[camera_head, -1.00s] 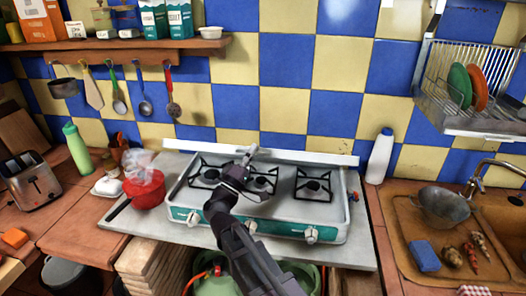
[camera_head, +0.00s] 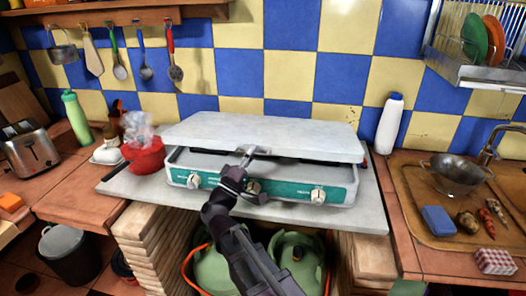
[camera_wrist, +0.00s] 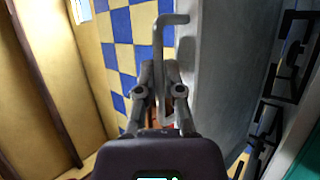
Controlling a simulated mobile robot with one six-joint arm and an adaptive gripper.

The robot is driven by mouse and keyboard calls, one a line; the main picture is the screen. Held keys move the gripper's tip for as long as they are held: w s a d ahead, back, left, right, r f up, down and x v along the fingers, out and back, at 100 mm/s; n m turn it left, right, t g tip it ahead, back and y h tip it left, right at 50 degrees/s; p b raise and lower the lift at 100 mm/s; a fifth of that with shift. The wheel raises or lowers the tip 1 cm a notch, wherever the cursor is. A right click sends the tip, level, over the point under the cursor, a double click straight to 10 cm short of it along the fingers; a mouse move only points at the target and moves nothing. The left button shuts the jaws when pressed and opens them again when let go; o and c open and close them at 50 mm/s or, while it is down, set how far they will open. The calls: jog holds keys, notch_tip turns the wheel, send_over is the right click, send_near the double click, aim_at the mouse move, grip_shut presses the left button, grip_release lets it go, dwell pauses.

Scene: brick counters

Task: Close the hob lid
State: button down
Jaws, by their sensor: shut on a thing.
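The hob lid (camera_head: 265,132) is a pale grey slab lying low over the hob (camera_head: 330,180). Its front edge is tilted up, with a dark gap between it and the hob top. My gripper (camera_head: 248,163) is at the middle of the lid's front edge. In the wrist view my gripper (camera_wrist: 162,95) is shut on the bent grey metal handle (camera_wrist: 158,50), beside the lid's grey face (camera_wrist: 215,75). Part of the burner grates (camera_wrist: 270,105) shows at the right of the wrist view. Most of the burners are hidden in the head view.
A white bottle (camera_head: 389,124) stands at the right behind the counter edge. A sink with a colander (camera_head: 456,176) is at the far right. The tiled wall is behind.

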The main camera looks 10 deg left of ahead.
jog(key=shift+s+a+f+b, duration=0.1)
jog(key=shift+s+f+b, duration=0.1)
jog(key=shift+f+b, duration=0.5)
jog(key=shift+s+a+f+b, duration=0.15)
jog(key=shift+f+b, duration=0.35)
jog(key=shift+f, duration=0.4)
jog(key=shift+d, duration=0.1)
jog(key=c, duration=1)
grip_release()
jog(key=shift+s, duration=0.1)
jog(key=shift+c, duration=0.2)
jog(key=shift+f, duration=0.15)
